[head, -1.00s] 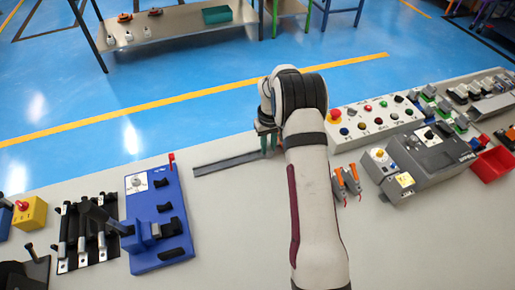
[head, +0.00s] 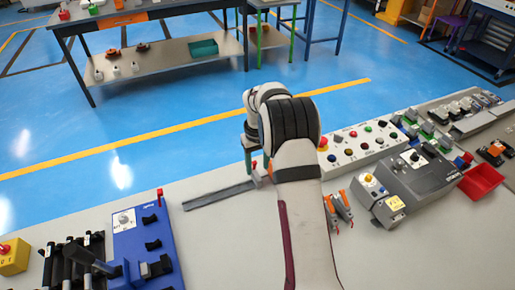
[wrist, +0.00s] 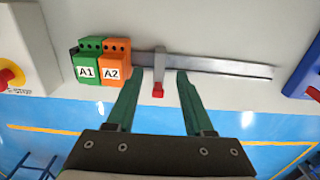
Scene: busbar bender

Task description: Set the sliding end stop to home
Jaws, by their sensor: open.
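The sliding end stop (wrist: 159,70) is a grey upright piece with a red tip, standing on a flat grey rail (wrist: 225,67) in the wrist view. It stands beside the orange block marked A2 (wrist: 115,72), with a small gap. My gripper (wrist: 154,78) is open, with green fingers spread to either side of the stop; I cannot tell whether they touch it. In the head view my gripper (head: 250,168) is over the right part of the rail (head: 215,196). My arm hides the rail's right end there.
A green block marked A1 (wrist: 86,72) stands beside A2. A blue fixture (head: 145,245) with a red lever is left of the rail. A button box (head: 365,145) is to the right. Bare table lies in front of the rail.

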